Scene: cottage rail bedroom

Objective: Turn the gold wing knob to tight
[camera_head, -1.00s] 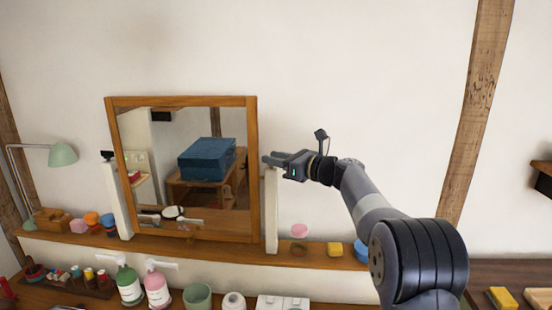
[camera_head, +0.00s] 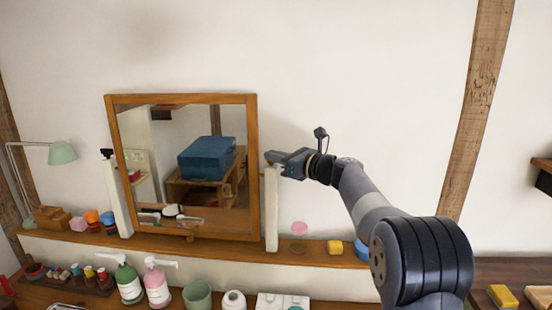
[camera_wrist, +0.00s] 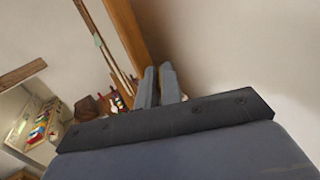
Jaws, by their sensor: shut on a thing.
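The mirror in its wooden frame (camera_head: 251,200) stands between two white posts on the ledge. My gripper (camera_head: 272,157) is at the top of the right post (camera_head: 271,215), beside the mirror's right edge. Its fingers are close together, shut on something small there. The gold wing knob itself cannot be made out; the fingers hide that spot. In the wrist view, my two fingers (camera_wrist: 158,72) point toward the wooden frame edge, with a narrow gap between them. A dark knob (camera_head: 107,154) shows on top of the left post.
The ledge (camera_head: 320,257) below holds a pink round thing (camera_head: 299,228), a yellow block (camera_head: 335,247) and a blue item. A green lamp (camera_head: 62,153) stands at the left. Pump bottles (camera_head: 157,287) stand in front. The wall right of the mirror is bare.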

